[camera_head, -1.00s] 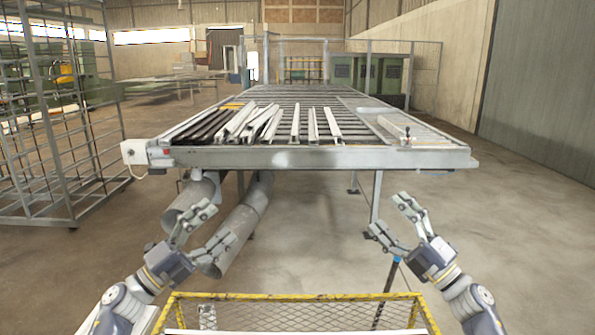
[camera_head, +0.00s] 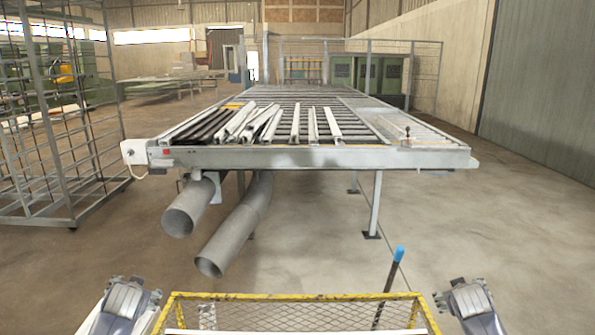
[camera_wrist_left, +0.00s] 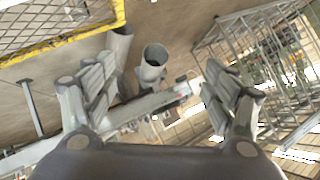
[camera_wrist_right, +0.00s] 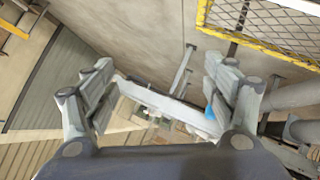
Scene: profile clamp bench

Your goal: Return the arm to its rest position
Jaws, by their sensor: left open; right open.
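My left gripper (camera_wrist_left: 158,72) shows in the left wrist view with its two fingers spread wide and nothing between them. Pipes and the bench lie beyond it, out of contact. My right gripper (camera_wrist_right: 158,72) shows in the right wrist view, also spread and empty, with floor and wall beyond.
A bench (camera_head: 300,158) with several metal profiles (camera_head: 295,125) stands ahead. Grey pipes (camera_head: 235,235) hang below it. A yellow-rimmed mesh basket (camera_head: 295,296) is close in front, beside a blue-tipped rod (camera_head: 398,255). A wire rack (camera_head: 50,130) stands left. Floor on the right is clear.

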